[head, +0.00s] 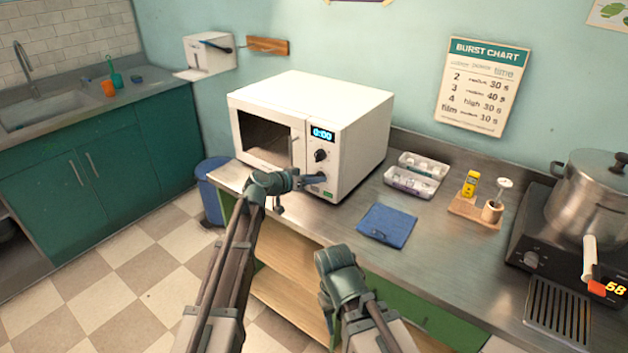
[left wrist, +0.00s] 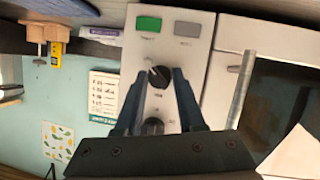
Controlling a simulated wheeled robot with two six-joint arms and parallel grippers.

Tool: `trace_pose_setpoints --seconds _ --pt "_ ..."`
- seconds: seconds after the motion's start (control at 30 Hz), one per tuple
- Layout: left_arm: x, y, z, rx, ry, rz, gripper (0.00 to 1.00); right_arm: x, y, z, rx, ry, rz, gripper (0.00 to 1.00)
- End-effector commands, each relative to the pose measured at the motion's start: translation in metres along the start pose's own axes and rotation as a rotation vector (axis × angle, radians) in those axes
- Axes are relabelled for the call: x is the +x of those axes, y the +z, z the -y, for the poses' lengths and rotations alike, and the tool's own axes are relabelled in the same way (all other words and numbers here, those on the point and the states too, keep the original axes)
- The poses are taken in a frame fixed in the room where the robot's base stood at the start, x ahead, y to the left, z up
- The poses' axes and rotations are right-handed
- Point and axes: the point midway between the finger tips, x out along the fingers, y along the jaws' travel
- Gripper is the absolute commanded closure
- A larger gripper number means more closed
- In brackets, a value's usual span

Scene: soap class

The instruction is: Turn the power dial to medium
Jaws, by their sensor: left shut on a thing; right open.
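The white microwave (head: 310,110) stands on the counter, its display (head: 322,133) reading 0:00. It has two black dials, one above the other. The upper dial (head: 320,155) is free and also shows in the left wrist view (left wrist: 153,126). My left gripper (head: 312,179) is shut on the lower dial (left wrist: 160,76), with one finger on each side. In the left wrist view, which is upside down, this dial's pale mark points up-left. Dial labels are too small to read. My right gripper (head: 326,292) is open and empty, low in front of the counter.
The microwave's door handle (left wrist: 240,90) stands beside the control panel. A blue cloth (head: 387,226), egg-box-like trays (head: 418,172) and a wooden holder (head: 478,208) lie to the right. A pot (head: 590,195) stands on a hob at far right. A burst chart (head: 483,87) hangs behind.

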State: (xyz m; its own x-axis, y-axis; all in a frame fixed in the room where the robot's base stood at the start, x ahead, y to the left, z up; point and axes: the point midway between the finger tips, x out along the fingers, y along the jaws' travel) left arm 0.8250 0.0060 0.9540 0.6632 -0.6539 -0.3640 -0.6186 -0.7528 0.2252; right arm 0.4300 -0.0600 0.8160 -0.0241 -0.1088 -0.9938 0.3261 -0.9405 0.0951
Motion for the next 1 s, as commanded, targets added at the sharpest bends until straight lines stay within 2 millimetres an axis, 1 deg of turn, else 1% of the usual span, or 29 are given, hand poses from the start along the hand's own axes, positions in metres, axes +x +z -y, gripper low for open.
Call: trace_pose_setpoints --seconds 0.37,0.7,1.0 --pt "0.002 0.005 0.004 -0.311 0.132 -0.017 1.0 0.02 -0.001 0.002 0.0 0.0 0.0 0.5" --pt "0.003 0.008 0.005 -0.605 0.257 -0.033 1.0 0.044 -0.003 0.004 -0.001 0.0 0.0 0.5" --pt "0.003 0.008 0.005 -0.825 0.348 -0.047 1.0 0.063 -0.004 0.006 -0.001 0.0 0.0 0.5"
